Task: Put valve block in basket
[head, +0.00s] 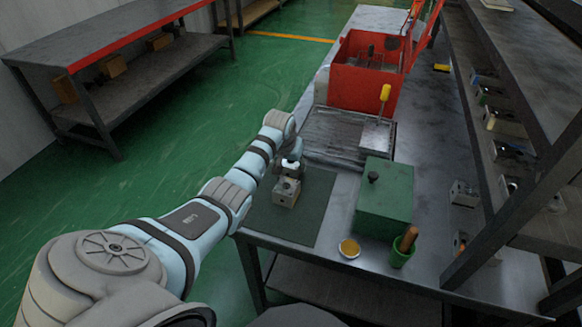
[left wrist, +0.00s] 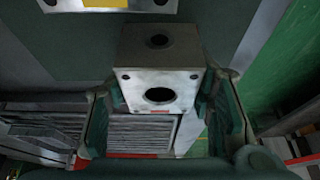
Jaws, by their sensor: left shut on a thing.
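The grey metal valve block (head: 286,193) shows in the head view over the dark green mat (head: 318,212), just below my left gripper (head: 288,174). In the left wrist view, the block (left wrist: 160,72) has a large dark hole in its near face and a smaller one in its upper face. It sits between the fingers of my left gripper (left wrist: 165,120), which are shut on it. I cannot tell whether it touches the mat. A red open bin (head: 362,88), which looks like the basket, stands farther back on the bench. My right gripper is not in view.
A ridged grey tray (head: 335,133) lies between mat and bin. A green box (head: 384,198), a green cup (head: 402,250) and a small yellow dish (head: 349,248) are to the right. A shelf rack (head: 500,205) with several metal parts borders the bench's right side.

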